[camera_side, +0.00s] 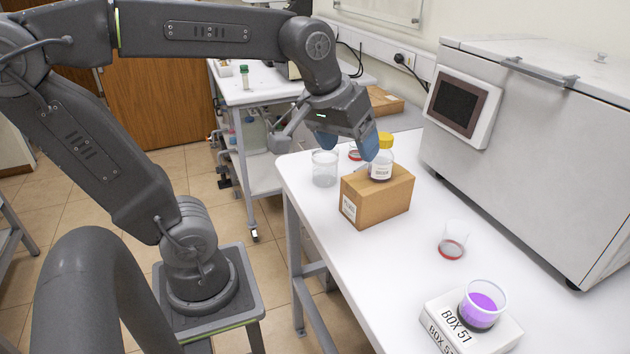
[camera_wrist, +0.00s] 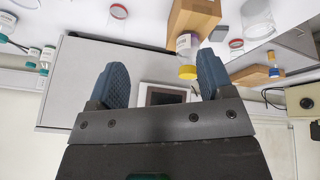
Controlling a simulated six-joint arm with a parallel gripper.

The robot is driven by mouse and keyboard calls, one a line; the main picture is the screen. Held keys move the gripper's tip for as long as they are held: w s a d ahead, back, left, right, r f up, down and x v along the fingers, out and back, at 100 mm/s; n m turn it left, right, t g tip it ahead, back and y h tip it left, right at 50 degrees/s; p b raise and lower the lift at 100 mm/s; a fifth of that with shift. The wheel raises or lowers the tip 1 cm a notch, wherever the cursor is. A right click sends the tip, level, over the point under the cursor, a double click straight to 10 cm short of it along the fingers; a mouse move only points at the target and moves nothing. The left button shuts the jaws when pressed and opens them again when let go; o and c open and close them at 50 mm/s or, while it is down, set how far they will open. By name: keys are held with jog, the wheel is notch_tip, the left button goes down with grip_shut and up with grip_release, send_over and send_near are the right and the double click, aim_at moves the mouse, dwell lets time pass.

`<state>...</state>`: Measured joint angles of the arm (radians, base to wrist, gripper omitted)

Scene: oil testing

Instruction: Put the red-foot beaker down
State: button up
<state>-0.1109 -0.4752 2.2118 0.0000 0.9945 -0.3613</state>
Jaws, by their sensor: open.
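Two clear beakers with red feet stand on the white table; I cannot tell which one the task means. One red-foot beaker (camera_side: 452,243) stands right of the cardboard box, and it also shows in the wrist view (camera_wrist: 118,12). The other red-foot beaker (camera_side: 355,154) is partly hidden behind my gripper, and it shows right of the yellow-capped bottle in the wrist view (camera_wrist: 236,45). My gripper (camera_side: 347,145) is open, its blue fingers apart with nothing held between them in the wrist view (camera_wrist: 163,65). It hangs above the table, close to the bottle.
A bottle with a yellow cap (camera_side: 383,158) stands on a cardboard box (camera_side: 376,200). A plain glass beaker (camera_side: 324,169) is left of it. A beaker of purple liquid (camera_side: 482,304) stands on a white box marked 51 (camera_side: 457,331). A large grey machine (camera_side: 535,130) borders the table.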

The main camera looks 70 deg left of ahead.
jog(key=s+d+f+m, duration=0.3)
jog(key=s+f+m, duration=0.1)
jog(key=s+m, duration=0.1)
jog(key=shift+s+f+t+h, duration=0.15)
jog(key=shift+s+t+h, duration=0.2)
jog(key=shift+s, duration=0.55)
dwell(0.3)
